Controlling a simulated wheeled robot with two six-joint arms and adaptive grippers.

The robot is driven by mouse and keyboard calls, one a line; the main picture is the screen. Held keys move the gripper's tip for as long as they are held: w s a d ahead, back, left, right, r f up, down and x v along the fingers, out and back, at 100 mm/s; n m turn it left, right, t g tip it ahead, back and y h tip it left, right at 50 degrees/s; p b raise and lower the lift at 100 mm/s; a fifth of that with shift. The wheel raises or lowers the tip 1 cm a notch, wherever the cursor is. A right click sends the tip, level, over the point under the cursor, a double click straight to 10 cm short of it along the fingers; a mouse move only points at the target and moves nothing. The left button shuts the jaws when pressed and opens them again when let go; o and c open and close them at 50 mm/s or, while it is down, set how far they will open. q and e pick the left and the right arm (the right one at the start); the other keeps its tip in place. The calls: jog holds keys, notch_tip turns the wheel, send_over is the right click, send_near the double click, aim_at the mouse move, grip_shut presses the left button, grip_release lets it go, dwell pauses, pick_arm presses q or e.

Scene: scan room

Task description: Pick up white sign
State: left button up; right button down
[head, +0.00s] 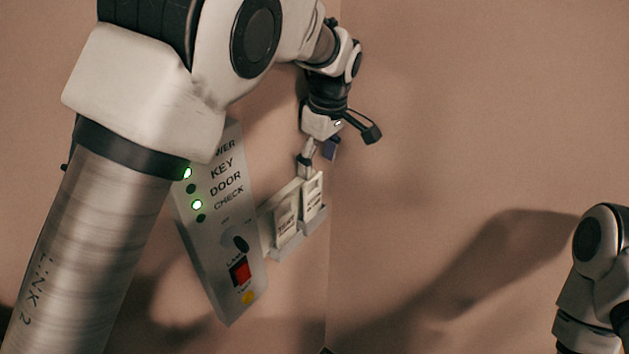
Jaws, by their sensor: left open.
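Two small white signs with dark lettering stand side by side in a grey holder (302,235) on the wall. The left sign (286,220) sits slightly lower in the picture than the right sign (313,196). The lettering is too small to read surely. My left gripper (338,149) is open just above the right sign. I cannot tell whether the lower finger touches the sign. My right gripper is out of view; only part of my right arm shows at the right edge.
A grey control panel (220,225) with green lights, a knob, a red switch (240,271) and a yellow button (248,297) is on the wall left of the holder, partly behind my left arm. A wall corner runs just right of the holder. The right wall (450,150) is bare.

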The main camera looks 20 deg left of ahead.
aim_at(313, 193)
pick_arm(q)
jog(key=shift+s+d+f, duration=0.2)
jog(key=shift+s+f, duration=0.05)
jog(key=shift+f, duration=0.05)
jog(key=s+p, duration=0.2)
jog(key=s, duration=0.1)
jog(key=shift+s+d+f, duration=0.1)
jog(key=shift+s+d, duration=0.05)
jog(key=shift+s, duration=0.2)
jog(key=shift+s+f+p, duration=0.45)
jog(key=shift+f+p, duration=0.05)
jog(key=shift+p, duration=0.25)
jog(key=w+f, duration=0.1)
jog(key=f, duration=0.2)
jog(key=w+a+f, duration=0.1)
jog(key=shift+w+f, duration=0.4)
jog(key=shift+w, duration=0.05)
jog(key=shift+s+d+r, duration=0.2)
jog(key=shift+s+r, duration=0.2)
jog(key=shift+s, duration=0.2)
jog(key=c, duration=0.7)
jog(key=shift+w+f, duration=0.1)
jog(key=shift+w, duration=0.05)
jog(key=shift+c, duration=0.4)
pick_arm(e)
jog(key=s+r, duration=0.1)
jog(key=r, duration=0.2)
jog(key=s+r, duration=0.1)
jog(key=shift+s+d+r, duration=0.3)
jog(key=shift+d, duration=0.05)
